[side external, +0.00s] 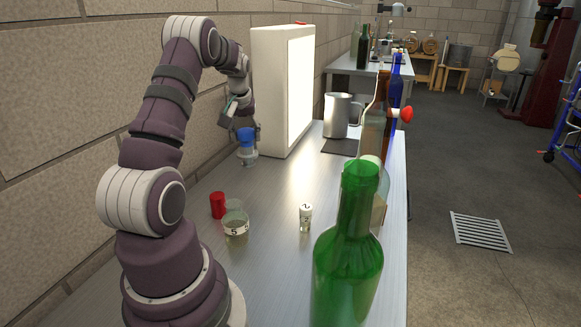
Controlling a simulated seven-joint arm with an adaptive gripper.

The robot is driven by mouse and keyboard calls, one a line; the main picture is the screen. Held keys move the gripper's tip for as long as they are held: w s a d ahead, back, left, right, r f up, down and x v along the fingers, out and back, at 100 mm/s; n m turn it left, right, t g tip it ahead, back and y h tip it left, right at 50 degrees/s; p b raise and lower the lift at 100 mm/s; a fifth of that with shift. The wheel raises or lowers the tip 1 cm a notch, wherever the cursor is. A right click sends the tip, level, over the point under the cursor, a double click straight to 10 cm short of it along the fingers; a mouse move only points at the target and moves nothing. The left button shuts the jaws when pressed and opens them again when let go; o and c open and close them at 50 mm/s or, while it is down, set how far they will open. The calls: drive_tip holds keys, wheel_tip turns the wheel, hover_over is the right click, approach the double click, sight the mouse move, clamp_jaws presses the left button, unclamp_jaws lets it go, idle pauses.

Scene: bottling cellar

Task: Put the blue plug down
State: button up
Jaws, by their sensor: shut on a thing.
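The blue plug (246,137) is at my gripper, in front of the left edge of the white light box. My gripper (248,131) is shut on the blue plug, at the far left part of the bench. The fingertips are small here and partly hidden. A pale, glassy container (247,155) shows directly under the plug. I cannot tell whether the plug touches it or sits in its mouth.
On the metal bench (275,250) stand a red plug (218,205), a glass jar marked 5 (236,226) and a small vial (306,218). A green bottle (347,262) is nearest, with more bottles behind. A metal jug (339,116) stands by the lit box (272,90).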

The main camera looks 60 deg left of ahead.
sight(248, 154)
wheel_tip(248, 154, down, 7)
drive_tip(key=shift+r, duration=0.1)
drive_tip(key=o, duration=1.2)
drive_tip(key=v, duration=1.2)
drive_tip(key=w+d+r+m+t, duration=0.2)
drive_tip(key=w+d+r+m, duration=0.1)
drive_tip(key=d, duration=0.5)
drive_tip(key=s+d+m+h, duration=0.1)
drive_tip(key=d+m, duration=0.2)
drive_tip(key=d, duration=0.4)
drive_tip(key=s+d+m+t+h, duration=0.1)
drive_tip(key=s+d+m, duration=0.1)
drive_tip(key=d+m, duration=0.2)
drive_tip(key=s+d+m+t+h, duration=0.1)
drive_tip(key=s+d+m+h, duration=0.1)
drive_tip(key=d, duration=0.8)
drive_tip(key=shift+s+d+r+m, duration=0.1)
drive_tip(key=shift+s+m, duration=0.1)
drive_tip(key=shift+m, duration=0.5)
